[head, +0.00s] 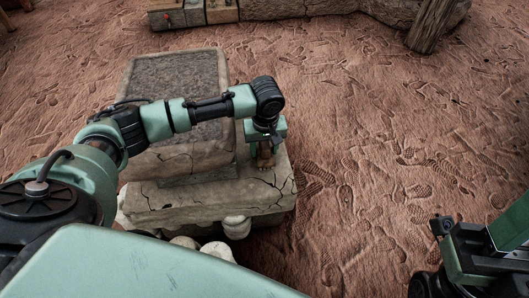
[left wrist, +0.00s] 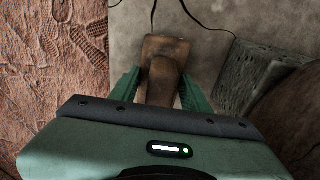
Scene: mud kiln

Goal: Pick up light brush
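A brown wooden brush (left wrist: 166,50) stands between the green fingers of my left gripper (left wrist: 160,92) in the left wrist view. Slim pale gaps show on both sides of its narrower part, so the fingers look open around it and not closed on it. In the head view, my left gripper (head: 265,143) points down over the right end of the stone ledge, and the brush (head: 264,158) shows as a small brown piece under it. The brush's near end is hidden by the gripper body. My right gripper (head: 445,262) is partly in view at the lower right, its fingertips unclear.
The cracked stone ledge (head: 160,199) carries a raised block with a dark rough top (head: 175,77) beside my left arm. Rounded stones lie along the ledge's front. A low wall and wooden post (head: 432,24) stand at the back.

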